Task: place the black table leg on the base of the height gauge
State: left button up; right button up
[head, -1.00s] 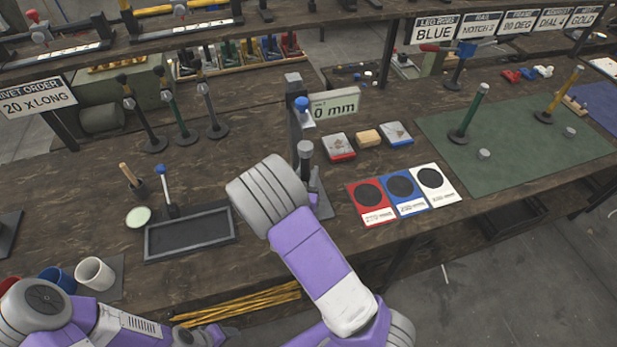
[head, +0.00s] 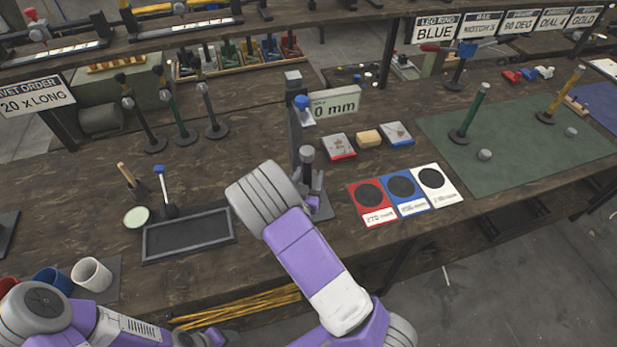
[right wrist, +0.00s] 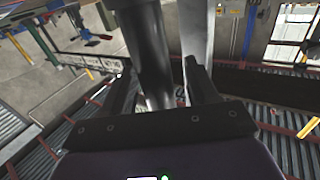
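The height gauge (head: 293,82) stands upright mid-bench, with a blue-topped slider and a display reading "0 mm" (head: 335,104). Part of its dark base (head: 323,208) shows beside my right wrist. The black table leg (head: 307,157) stands upright close in front of the gauge column; its lower end is hidden by my arm. My right gripper (head: 311,185) is around the leg. In the right wrist view the dark leg (right wrist: 148,45) passes between the fingers (right wrist: 162,88), with a gap at the right finger, so they look open. My left gripper is out of view; only its arm shows.
A black tray (head: 188,236) lies left of my right arm. Red, blue and white cards (head: 431,181) and small blocks (head: 368,138) lie to the right. Three standing legs (head: 178,125) are at the back left. A green mat (head: 530,140) holds more legs.

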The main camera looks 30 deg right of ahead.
jog(key=shift+r, duration=0.15)
jog(key=v, duration=1.2)
jog(key=shift+p, duration=0.3)
